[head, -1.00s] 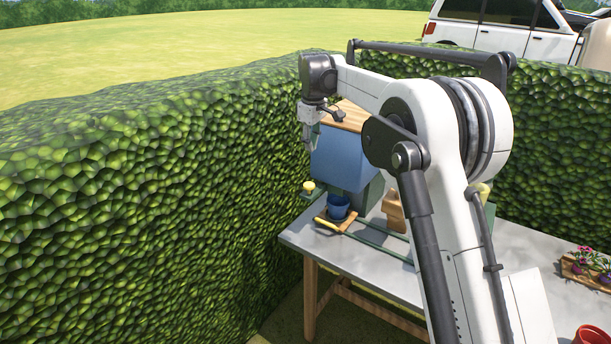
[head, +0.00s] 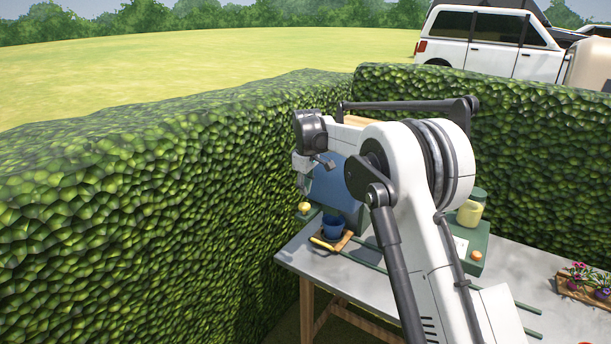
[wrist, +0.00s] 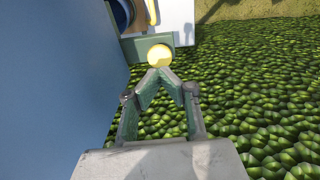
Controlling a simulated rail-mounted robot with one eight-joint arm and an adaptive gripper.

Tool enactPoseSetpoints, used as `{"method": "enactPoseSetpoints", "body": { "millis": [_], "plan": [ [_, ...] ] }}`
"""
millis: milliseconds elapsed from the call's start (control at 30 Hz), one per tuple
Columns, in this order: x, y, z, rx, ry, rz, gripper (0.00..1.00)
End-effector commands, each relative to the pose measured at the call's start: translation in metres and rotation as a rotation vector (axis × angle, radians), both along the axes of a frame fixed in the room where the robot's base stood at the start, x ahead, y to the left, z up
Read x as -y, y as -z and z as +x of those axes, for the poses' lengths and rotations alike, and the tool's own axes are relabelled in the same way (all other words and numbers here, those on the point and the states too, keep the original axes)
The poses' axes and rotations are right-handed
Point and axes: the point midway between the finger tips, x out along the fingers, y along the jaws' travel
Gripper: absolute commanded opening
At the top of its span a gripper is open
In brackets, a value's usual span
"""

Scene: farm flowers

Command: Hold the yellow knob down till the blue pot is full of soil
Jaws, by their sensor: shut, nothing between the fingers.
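The yellow knob (head: 304,208) stands on a green base at the left end of the table, beside the blue hopper (head: 340,188). My gripper (head: 303,196) is shut and empty, pointing down just above the knob. In the wrist view its fingertips (wrist: 160,72) meet in front of the round knob (wrist: 159,55) and overlap its edge; I cannot tell whether they touch it. The blue pot (head: 333,227) stands upright on a small wooden tray (head: 345,240) in front of the hopper. Its soil level is too small to make out.
The hopper's blue wall (wrist: 55,90) runs close along the left of my gripper in the wrist view. A hedge (head: 200,190) borders the table's left side.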

Motion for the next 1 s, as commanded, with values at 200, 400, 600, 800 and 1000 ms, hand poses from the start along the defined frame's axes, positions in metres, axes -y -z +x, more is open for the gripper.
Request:
{"method": "enactPoseSetpoints", "body": {
  "millis": [200,400,600,800,1000],
  "plan": [
    [-0.001,0.032,0.004,0.000,0.000,0.000,0.00],
    [-0.001,0.047,0.006,0.000,0.000,0.000,0.00],
    [-0.002,0.050,0.006,0.000,0.000,0.000,0.00],
    [-0.002,0.050,0.006,0.000,0.000,0.000,0.00],
    [-0.002,0.061,0.006,0.000,0.000,0.000,0.00]
  ]
}}
